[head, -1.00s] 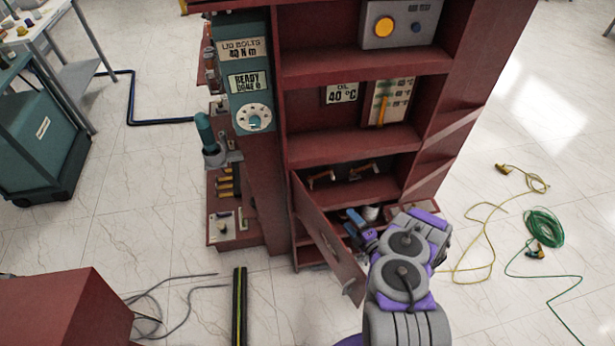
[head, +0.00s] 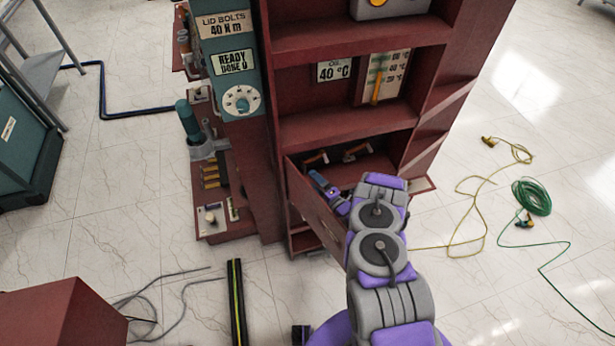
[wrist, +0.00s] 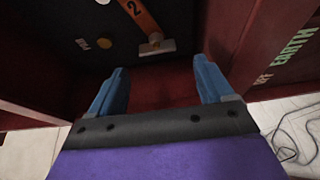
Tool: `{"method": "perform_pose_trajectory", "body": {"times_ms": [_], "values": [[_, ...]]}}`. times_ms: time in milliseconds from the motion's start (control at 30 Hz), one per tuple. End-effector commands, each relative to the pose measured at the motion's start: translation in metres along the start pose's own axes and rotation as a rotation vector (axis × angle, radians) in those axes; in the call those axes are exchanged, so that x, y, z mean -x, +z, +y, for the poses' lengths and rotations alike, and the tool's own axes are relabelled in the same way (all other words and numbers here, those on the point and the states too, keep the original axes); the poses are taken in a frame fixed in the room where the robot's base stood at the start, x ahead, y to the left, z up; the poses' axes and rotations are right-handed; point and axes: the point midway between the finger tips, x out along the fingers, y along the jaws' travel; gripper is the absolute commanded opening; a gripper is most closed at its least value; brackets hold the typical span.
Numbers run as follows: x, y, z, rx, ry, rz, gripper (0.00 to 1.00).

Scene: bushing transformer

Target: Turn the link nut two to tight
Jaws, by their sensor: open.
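In the wrist view an orange link bar (wrist: 143,16) marked "2" slants down the dark back of a compartment. A small brass-coloured nut (wrist: 156,38) sits at its lower end, just above a pale block (wrist: 153,49). My gripper (wrist: 162,84) is open and empty, its two blue fingers apart. The link end and nut show beyond the gap between the fingertips, not touched. In the head view my gripper (head: 324,188) is at the low open compartment, where two orange links (head: 316,158) (head: 356,151) show; their nuts are too small to tell.
The dark red cabinet door (head: 316,215) stands open beside my arm. Cables (head: 480,200) lie on the floor at right.

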Motion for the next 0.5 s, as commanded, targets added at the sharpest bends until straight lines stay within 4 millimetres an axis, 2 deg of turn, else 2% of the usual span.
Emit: {"method": "perform_pose_trajectory", "body": {"times_ms": [33,200,500], "values": [[-0.009,0.001,-0.002,0.003,0.002,0.004,0.81],[-0.031,0.007,0.000,-0.005,0.008,0.001,0.81],[-0.049,0.006,0.002,-0.006,0.006,-0.002,0.81]]}}
